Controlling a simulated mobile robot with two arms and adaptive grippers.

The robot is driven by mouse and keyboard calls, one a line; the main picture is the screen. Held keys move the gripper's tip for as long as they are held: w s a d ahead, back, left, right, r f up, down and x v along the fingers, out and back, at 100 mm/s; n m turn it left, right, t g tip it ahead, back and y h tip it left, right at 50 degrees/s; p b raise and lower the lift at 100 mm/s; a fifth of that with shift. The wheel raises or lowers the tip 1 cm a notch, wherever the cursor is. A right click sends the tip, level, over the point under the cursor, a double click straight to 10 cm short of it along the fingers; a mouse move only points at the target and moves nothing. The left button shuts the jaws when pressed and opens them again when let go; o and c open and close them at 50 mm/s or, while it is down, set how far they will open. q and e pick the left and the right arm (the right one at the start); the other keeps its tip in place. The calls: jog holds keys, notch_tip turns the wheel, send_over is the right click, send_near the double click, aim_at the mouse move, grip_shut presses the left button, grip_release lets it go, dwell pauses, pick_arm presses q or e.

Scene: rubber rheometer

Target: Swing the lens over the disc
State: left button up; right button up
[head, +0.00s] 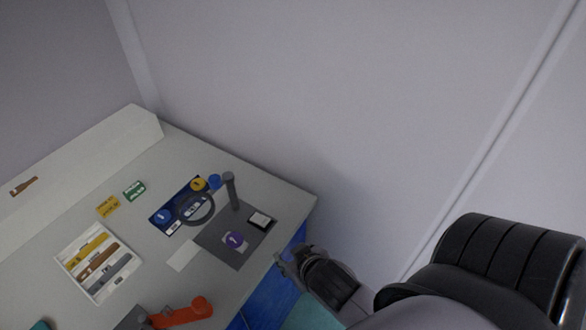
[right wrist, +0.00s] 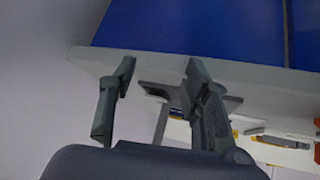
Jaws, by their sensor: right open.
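The lens (head: 196,208) is a dark ring on an arm from a grey upright post (head: 231,190). It hangs over a dark blue card left of the post. The purple disc (head: 234,239) lies on a pale square on a dark grey plate (head: 212,243), to the right of and nearer than the lens, which is not over it. My right gripper (head: 290,260) is open and empty by the table's right edge, apart from lens and disc. Its two spread fingers show in the right wrist view (right wrist: 160,70), with the plate's edge beyond. My left gripper is out of view.
A white tray (head: 66,264) with several strips lies at left. An orange handle-like part (head: 185,313) stands at the near edge. A small black-framed white pad (head: 260,220) sits on the plate's right. Yellow and green labels lie behind. A wall borders the table.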

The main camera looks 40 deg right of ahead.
notch_tip(320, 180, down, 11)
jog(key=s+a+n+g+y, duration=0.1)
jog(key=g, duration=0.1)
jog(key=shift+s+a, duration=0.2)
jog(key=shift+c, duration=0.3)
